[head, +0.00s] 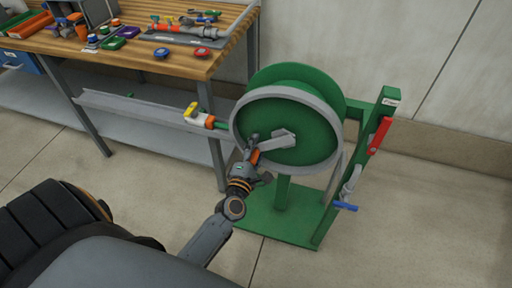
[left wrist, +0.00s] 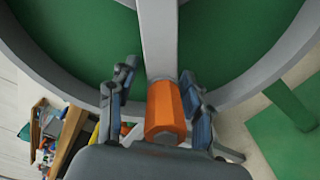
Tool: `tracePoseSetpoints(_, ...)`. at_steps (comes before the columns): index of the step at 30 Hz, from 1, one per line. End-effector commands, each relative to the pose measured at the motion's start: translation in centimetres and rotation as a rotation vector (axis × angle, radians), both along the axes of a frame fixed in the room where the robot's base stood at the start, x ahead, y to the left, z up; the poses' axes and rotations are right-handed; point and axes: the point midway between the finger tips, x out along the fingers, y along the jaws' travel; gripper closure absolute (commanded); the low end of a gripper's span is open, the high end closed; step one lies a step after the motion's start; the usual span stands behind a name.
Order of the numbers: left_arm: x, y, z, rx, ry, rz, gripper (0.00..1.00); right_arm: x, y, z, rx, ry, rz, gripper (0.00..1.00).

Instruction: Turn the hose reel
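The hose reel is a green drum with a grey rim (head: 236,118) on a green stand (head: 283,193). A grey crank arm (head: 277,141) runs from its hub down-left to an orange handle (head: 254,157). My left gripper (head: 258,162) is at the handle. In the left wrist view, its two fingers stand on either side of the orange handle (left wrist: 165,108), with a visible gap on the left and little or none on the right. The fingers look open around the handle. My right gripper is not in view.
A wooden workbench (head: 120,48) with tools and coloured parts stands at the back left, with a grey shelf (head: 150,115) below. A yellow-and-orange fitting (head: 198,116) sticks out left of the reel. A post with a red lever (head: 380,135) and a blue handle (head: 345,206) stands right.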

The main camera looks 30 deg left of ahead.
Motion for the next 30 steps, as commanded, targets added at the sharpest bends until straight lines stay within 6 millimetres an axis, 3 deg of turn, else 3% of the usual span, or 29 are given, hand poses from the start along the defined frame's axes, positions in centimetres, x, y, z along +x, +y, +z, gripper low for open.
tracePoseSetpoints(7, -1.6, -0.2, 0.1, -0.002, -0.002, 0.003, 0.50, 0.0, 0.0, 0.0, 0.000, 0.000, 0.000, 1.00)
tracePoseSetpoints(21, -10.3, -2.6, 0.0, 0.002, 0.002, -0.003, 0.50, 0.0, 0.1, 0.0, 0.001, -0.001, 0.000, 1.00)
tracePoseSetpoints(30, -11.7, -3.0, 0.1, 0.002, 0.000, -0.002, 0.50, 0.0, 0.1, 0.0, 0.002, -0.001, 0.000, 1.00)
